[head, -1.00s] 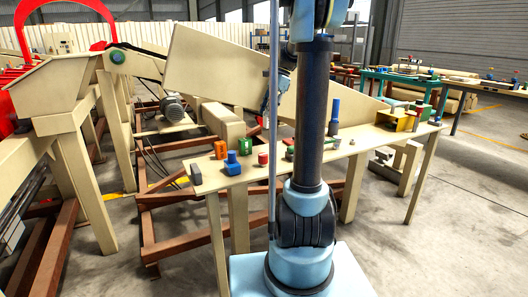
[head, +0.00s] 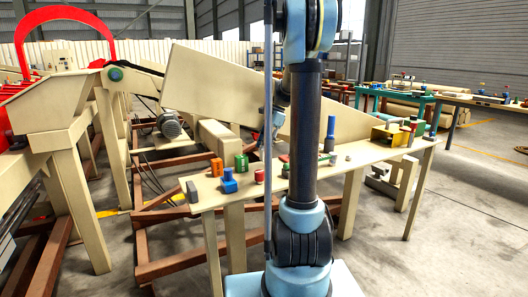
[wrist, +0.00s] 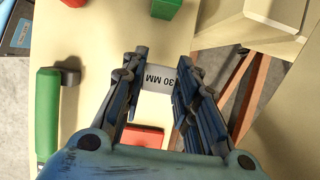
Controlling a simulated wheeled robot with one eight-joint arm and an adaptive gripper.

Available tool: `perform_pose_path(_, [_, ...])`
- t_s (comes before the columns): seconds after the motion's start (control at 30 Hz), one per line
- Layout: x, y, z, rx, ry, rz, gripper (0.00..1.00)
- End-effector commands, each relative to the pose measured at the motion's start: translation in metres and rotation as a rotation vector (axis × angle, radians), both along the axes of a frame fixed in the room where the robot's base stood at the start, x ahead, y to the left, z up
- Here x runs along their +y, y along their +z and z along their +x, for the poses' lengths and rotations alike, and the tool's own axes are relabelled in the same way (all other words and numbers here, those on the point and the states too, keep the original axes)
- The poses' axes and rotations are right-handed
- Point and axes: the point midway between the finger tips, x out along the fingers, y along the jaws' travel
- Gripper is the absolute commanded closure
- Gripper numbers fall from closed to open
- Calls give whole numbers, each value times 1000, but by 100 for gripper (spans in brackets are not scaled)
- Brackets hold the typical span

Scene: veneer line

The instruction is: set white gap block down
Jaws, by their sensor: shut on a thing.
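The white gap block (wrist: 157,78), marked "30 MM", is between the fingertips of my gripper (wrist: 160,68) in the wrist view. My gripper is shut on it. The beige table (wrist: 95,95) lies below, and I cannot tell whether the block touches it. In the head view my gripper (head: 276,122) is at the table's far edge, partly behind my arm. The block cannot be made out there.
A red block (wrist: 143,138) is near the gripper's base in the wrist view, a green handle (wrist: 46,120) at left, a green block (wrist: 165,8) at top.

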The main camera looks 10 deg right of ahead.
Motion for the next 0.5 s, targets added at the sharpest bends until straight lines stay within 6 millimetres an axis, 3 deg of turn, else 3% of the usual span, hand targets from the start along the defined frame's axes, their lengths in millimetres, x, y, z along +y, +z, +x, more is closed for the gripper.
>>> perform_pose_path(0.17, [0, -23, 0, 0, 0, 0, 100])
perform_pose_path(0.5, [0, -26, 0, 0, 0, 0, 100])
